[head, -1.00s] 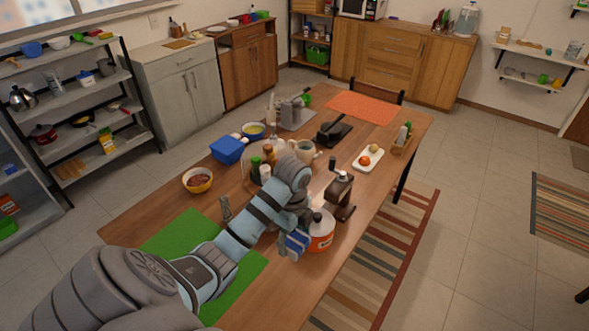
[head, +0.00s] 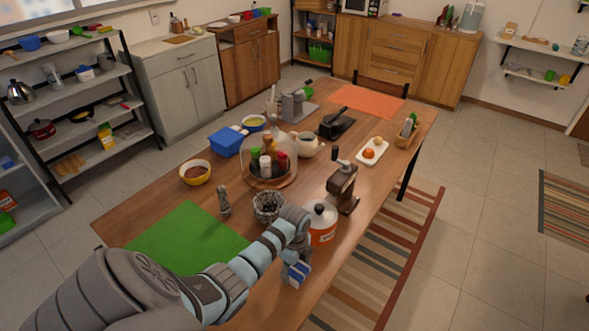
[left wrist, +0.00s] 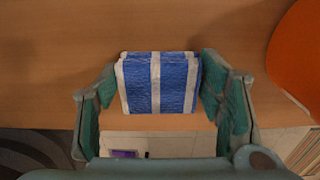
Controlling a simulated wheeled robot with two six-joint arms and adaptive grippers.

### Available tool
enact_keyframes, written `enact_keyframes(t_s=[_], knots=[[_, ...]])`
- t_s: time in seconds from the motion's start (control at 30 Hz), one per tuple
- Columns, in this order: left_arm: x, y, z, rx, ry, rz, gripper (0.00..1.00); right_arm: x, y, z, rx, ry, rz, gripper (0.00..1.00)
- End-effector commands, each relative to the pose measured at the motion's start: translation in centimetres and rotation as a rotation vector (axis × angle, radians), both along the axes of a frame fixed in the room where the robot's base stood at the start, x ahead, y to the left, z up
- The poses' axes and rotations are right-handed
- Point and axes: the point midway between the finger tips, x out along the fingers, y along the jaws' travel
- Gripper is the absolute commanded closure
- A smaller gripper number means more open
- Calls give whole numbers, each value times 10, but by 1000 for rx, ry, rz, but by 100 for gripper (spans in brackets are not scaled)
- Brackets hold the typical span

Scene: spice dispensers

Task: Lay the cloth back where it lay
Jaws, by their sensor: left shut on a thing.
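The cloth (head: 297,273) is a small folded blue and white striped piece. It shows large in the left wrist view (left wrist: 160,83), between the two green finger pads. My left gripper (left wrist: 162,88) is shut on it. In the head view the left gripper (head: 296,258) holds the cloth at the right long edge of the wooden table (head: 262,305), just nearer than the orange and white canister (head: 322,224). I cannot tell whether the cloth touches the tabletop. My right gripper is not in view.
A coffee grinder (head: 342,188) stands behind the canister. A dark woven pot (head: 268,206), a pepper mill (head: 224,200) and a clear dome (head: 268,157) over spice bottles stand further left. A green mat (head: 185,235) lies at left. Bare wood lies around the cloth.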

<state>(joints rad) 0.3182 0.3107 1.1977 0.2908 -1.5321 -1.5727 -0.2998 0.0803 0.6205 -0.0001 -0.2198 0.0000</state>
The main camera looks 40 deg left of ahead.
Motion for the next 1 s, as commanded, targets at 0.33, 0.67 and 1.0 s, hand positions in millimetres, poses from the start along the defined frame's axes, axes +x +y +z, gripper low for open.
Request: enact_keyframes(t_s=[0.33, 0.67, 1.0], knots=[[0, 0, -3, 0, 0, 0, 18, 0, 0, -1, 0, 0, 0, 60], [0, 0, 3, 0, 1, 1, 18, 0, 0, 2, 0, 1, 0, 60], [1, 0, 82, 0, -3, 0, 18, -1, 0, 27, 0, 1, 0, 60]])
